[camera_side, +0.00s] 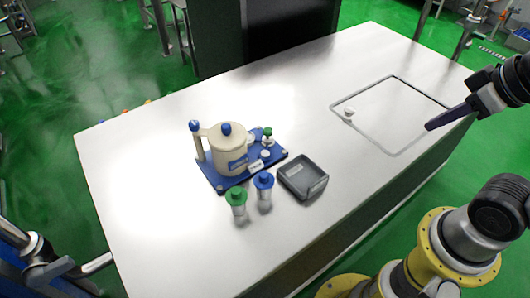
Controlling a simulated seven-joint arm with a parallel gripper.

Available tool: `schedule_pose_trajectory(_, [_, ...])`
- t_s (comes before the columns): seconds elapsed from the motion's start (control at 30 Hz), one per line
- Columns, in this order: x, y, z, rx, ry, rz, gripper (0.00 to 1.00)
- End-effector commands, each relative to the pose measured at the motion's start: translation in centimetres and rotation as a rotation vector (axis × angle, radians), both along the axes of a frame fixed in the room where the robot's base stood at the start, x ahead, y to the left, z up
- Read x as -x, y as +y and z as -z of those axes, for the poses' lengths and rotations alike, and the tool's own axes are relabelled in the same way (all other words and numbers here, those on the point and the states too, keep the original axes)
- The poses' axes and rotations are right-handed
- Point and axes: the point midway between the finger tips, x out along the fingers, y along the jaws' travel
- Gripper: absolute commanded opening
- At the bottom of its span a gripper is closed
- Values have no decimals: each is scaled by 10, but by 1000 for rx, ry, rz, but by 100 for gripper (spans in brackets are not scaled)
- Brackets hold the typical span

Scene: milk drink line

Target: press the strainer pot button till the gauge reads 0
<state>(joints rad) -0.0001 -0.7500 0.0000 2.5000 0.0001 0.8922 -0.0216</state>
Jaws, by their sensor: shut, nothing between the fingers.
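The strainer pot (229,151) is a cream-coloured vessel with a blue knob on its lid. It stands on a blue base plate (216,180) on the left half of the table. A cream post with a blue top (195,126) rises at its left. A small green-topped part (267,132) and small white parts (265,155) sit on the plate's right side. I cannot tell which part is the button, and no gauge reading is legible. My gripper (430,127) is shut and empty, above the table's right edge, far to the right of the pot.
A green-capped jar (238,205) and a blue-capped jar (264,190) stand in front of the plate. A dark grey tray (303,177) lies to their right. A small white round piece (348,112) sits at the outlined panel's left edge. The table (310,105) between is clear.

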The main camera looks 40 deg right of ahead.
Motion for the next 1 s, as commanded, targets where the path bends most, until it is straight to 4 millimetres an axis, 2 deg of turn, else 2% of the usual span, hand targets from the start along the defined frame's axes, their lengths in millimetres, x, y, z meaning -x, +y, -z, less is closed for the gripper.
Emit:
schedule_pose_trajectory(0.07, [-9,0,-6,20,-47,-35,0])
schedule_pose_trajectory(0.17, [-31,0,-27,61,-160,-91,0])
schedule_pose_trajectory(0.23, [-54,0,-44,100,-242,-137,0])
schedule_pose_trajectory(0.4, [-124,4,-75,208,-393,-261,0])
schedule_pose_trajectory(0.57, [-195,12,-81,305,-484,-372,0])
schedule_pose_trajectory(0.67, [-239,21,-73,359,-522,-439,0])
schedule_pose_trajectory(0.77, [-279,31,-56,406,-550,-500,0])
schedule_pose_trajectory(0.9, [-327,47,-19,459,-568,-578,0])
schedule_pose_trajectory(1.0, [-353,59,16,481,-565,-628,0])
